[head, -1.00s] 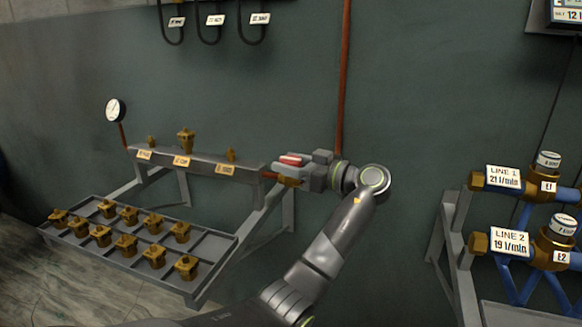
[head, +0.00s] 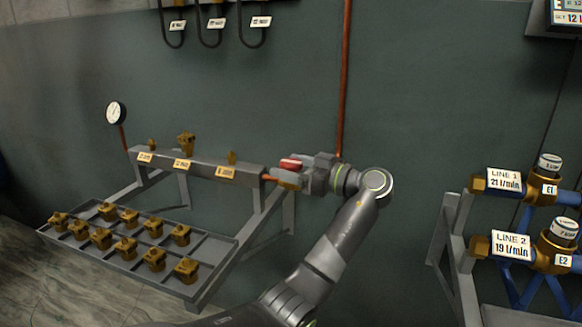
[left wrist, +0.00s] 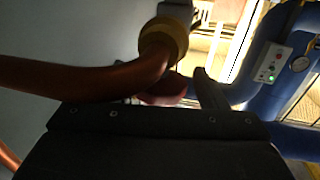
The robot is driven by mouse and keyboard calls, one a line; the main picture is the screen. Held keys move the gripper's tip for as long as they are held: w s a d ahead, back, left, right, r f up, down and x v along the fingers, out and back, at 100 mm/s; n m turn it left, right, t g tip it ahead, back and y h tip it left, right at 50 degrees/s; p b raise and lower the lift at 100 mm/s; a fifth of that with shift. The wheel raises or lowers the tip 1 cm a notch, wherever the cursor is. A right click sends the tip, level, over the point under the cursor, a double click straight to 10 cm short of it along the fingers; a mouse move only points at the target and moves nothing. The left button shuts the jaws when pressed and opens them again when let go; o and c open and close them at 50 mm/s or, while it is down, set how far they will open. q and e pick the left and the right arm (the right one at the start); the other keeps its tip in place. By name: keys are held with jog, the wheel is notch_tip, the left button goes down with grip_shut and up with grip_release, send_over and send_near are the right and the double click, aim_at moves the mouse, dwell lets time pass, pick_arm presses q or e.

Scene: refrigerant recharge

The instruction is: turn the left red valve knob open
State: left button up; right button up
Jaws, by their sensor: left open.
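The red knob (head: 291,163) sits at the right end of the grey manifold bar, above a brass fitting on a copper pipe. My left gripper (head: 297,174) is open and reaches in from the right, its fingers at the knob. In the left wrist view a dark red piece (left wrist: 165,92), seemingly the knob, shows in shadow between the open fingers (left wrist: 172,96). Contact between fingers and knob cannot be told. My right gripper is not in view.
The grey manifold bar (head: 204,170) carries several brass fittings, with a gauge (head: 116,113) at its left. A sloped tray (head: 215,262) of brass parts lies below. A vertical copper pipe (head: 345,80) runs close behind my wrist. LINE 1 and LINE 2 valves stand at right.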

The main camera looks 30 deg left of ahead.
pick_arm(q)
jog(key=d+b, duration=0.1)
jog(key=d, duration=1.6)
jog(key=shift+w, duration=0.45)
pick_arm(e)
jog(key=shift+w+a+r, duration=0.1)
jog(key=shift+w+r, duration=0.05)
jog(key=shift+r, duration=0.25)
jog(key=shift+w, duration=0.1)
